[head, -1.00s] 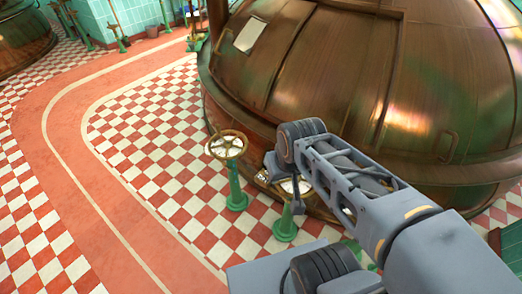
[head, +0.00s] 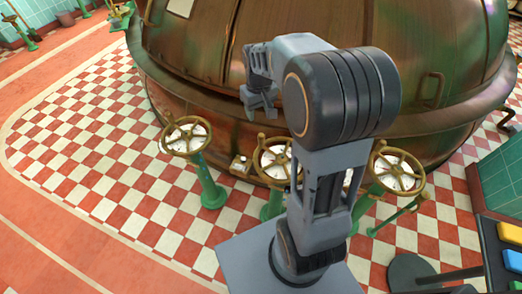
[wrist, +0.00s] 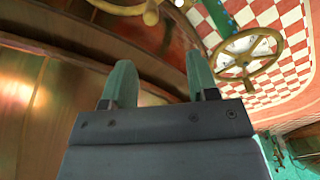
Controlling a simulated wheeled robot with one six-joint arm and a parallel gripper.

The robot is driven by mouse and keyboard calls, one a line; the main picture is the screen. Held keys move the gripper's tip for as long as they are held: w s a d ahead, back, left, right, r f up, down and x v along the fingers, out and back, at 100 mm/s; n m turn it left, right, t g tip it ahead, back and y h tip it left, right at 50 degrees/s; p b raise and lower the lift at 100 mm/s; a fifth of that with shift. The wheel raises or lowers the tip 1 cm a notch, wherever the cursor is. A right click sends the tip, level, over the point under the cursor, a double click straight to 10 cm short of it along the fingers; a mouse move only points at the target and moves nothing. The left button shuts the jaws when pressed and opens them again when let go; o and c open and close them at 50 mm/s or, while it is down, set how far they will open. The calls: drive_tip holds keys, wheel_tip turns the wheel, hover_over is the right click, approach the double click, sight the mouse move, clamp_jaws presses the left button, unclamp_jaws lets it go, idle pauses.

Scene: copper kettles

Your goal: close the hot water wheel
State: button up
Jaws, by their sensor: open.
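Three brass hand wheels on green posts stand in a row before the copper kettle in the head view: a left wheel (head: 187,136), a middle wheel (head: 275,160) partly behind my arm, and a right wheel (head: 398,171). No readable label shows which one is for hot water. My gripper (head: 260,104) is open and empty, raised in front of the kettle, above and behind the middle wheel. In the wrist view its green fingers (wrist: 160,78) are apart, with one brass wheel (wrist: 243,60) to their right, not touched.
The large copper kettle (head: 215,65) fills the back, close behind my gripper. A control desk with coloured buttons (head: 512,232) stands at the right edge. The checkered floor (head: 110,150) at left is clear.

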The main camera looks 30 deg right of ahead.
drive_tip(key=b, duration=0.2)
hover_over(261, 140)
drive_tip(key=w, duration=0.1)
drive_tip(key=shift+g, duration=0.3)
drive_tip(key=f, duration=0.5)
drive_tip(key=shift+w+d+f, duration=0.1)
drive_tip(key=shift+d+f, duration=0.15)
drive_tip(key=shift+d, duration=0.05)
wheel_tip(261, 140, down, 13)
drive_tip(key=shift+r+b, duration=0.15)
drive_tip(key=shift+b, duration=1)
clamp_jaws()
